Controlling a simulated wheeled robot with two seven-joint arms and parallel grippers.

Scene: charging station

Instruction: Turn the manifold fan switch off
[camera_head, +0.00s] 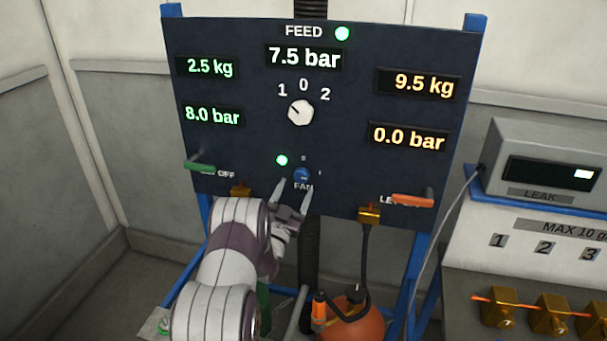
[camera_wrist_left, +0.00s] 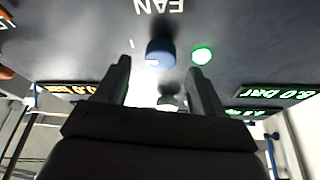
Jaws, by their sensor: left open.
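The fan switch is a small blue knob (camera_head: 302,174) on the dark panel (camera_head: 240,50), above the FAN label. A green lamp (camera_head: 282,160) beside it is lit. My left gripper (camera_head: 292,197) is open at the knob, with its fingertips just below and to either side of it. In the left wrist view the blue knob (camera_wrist_left: 160,52) is ahead of the gap between the open fingers (camera_wrist_left: 162,85), apart from them. The lit green lamp (camera_wrist_left: 202,55) is to its right there. My right gripper is not in view.
A white selector knob (camera_head: 301,112) is higher on the panel. A green lever (camera_head: 200,166) is at left and an orange lever (camera_head: 412,201) at right. An orange cylinder (camera_head: 358,325) with a black hose stands below. A leak box (camera_head: 545,160) is at right.

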